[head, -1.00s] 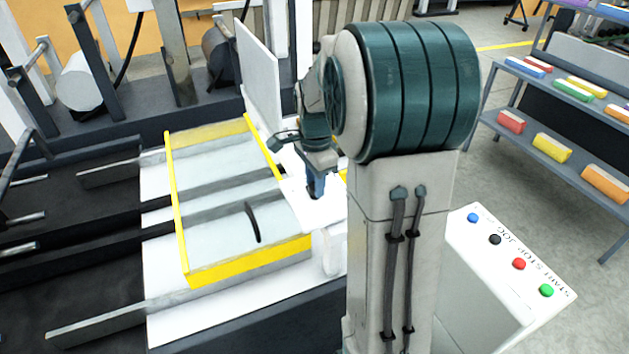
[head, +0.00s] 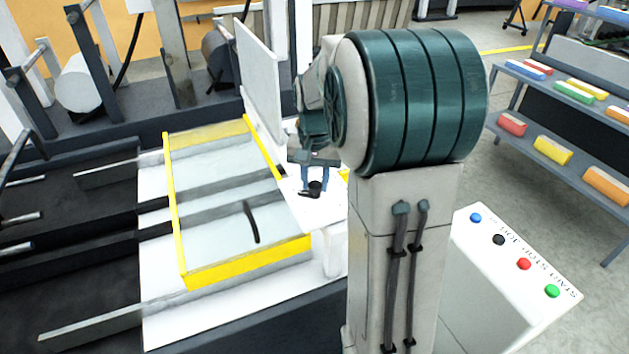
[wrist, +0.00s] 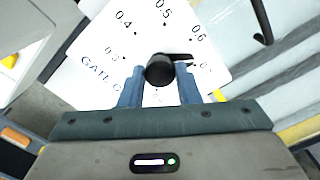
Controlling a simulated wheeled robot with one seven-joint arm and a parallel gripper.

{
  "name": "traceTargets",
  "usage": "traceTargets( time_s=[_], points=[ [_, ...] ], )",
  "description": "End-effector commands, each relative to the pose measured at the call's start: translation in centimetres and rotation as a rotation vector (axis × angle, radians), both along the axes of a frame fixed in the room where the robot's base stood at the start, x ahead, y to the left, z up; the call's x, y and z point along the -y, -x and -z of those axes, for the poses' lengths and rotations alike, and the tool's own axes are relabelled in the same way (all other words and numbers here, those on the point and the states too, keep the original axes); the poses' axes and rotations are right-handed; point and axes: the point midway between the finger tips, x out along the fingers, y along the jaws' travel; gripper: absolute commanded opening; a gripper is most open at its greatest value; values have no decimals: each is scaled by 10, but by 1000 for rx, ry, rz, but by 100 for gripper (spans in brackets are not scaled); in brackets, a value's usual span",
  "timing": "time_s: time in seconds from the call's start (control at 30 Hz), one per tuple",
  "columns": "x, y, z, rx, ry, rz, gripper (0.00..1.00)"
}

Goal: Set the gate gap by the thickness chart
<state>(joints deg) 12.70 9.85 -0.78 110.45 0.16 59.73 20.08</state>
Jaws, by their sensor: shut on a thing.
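The gate gap knob (wrist: 159,70) is round and black, with a dark pointer sticking out to its right in the wrist view. It stands on a white dial plate (wrist: 110,45) marked "GATE G…", with 0.4, 0.5 and 0.6 readable around it. The pointer lies below the 0.6 mark, toward a partly hidden number. My gripper (wrist: 159,80) is shut on the knob, one blue finger on each side. In the head view the knob (head: 314,188) shows below my gripper's fingers. A white upright panel (head: 258,75) stands behind the dial; no thickness chart is readable.
A clear guard with a yellow frame (head: 178,215) and black handle lies left of the dial. A control panel (head: 510,260) with blue, black, red and green buttons is at right. Shelves (head: 540,110) with coloured blocks stand behind. Open floor lies between.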

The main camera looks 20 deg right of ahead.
Motion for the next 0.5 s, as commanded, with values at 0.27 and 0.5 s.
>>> traceTargets(
  time_s=[0.27,0.5],
  points=[
    [0,-1,-1,4,1,-261,7],
    [0,-1,-1,4,1,-489,7]
  ],
)
